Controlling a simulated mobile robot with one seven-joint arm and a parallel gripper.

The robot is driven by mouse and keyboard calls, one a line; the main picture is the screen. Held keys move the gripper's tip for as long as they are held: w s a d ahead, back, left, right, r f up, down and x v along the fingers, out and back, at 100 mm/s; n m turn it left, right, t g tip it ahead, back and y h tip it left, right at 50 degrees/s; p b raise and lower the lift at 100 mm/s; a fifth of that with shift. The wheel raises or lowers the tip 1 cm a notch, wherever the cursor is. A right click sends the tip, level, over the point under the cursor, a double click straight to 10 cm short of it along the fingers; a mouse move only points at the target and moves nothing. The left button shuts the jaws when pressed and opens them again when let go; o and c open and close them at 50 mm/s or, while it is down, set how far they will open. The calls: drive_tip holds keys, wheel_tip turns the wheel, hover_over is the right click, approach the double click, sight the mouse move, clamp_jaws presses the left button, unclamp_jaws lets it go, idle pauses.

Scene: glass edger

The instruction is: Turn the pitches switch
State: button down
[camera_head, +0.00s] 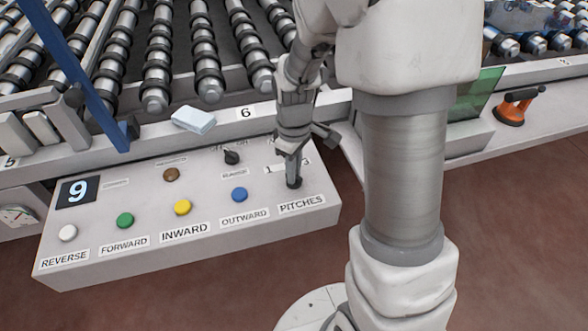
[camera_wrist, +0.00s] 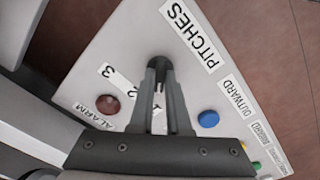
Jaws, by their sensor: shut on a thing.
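The pitches switch is a dark knob (camera_head: 295,184) at the right end of the grey control box (camera_head: 190,252), above the PITCHES label (camera_head: 301,204). My gripper (camera_head: 293,175) reaches down from above and is shut on the knob. In the wrist view, the dark knob (camera_wrist: 158,62) shows between and just past the fingertips of my gripper (camera_wrist: 159,73). A number strip (camera_wrist: 120,80) beside it shows 3 and part of a 2. The fingers hide much of the knob, so I cannot tell which number it points to.
White (camera_head: 68,233), green (camera_head: 125,220), yellow (camera_head: 183,207) and blue (camera_head: 239,194) buttons line the box. Another black knob (camera_head: 231,157) stands left of my gripper. A red alarm button (camera_wrist: 107,104) is close by in the wrist view. Rollers (camera_head: 158,60) lie behind.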

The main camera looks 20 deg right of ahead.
drive_tip(key=m+p, duration=0.1)
drive_tip(key=m, duration=0.3)
drive_tip(key=shift+r+m, duration=0.1)
drive_tip(key=shift+m, duration=0.2)
drive_tip(key=m+p, duration=0.1)
drive_tip(key=m, duration=0.3)
drive_tip(key=shift+m, duration=0.3)
drive_tip(key=m+p, duration=0.2)
drive_tip(key=m, duration=0.2)
drive_tip(key=shift+m+p, duration=0.8)
drive_tip(key=shift+m, duration=1.2)
drive_tip(key=c, duration=0.9)
unclamp_jaws()
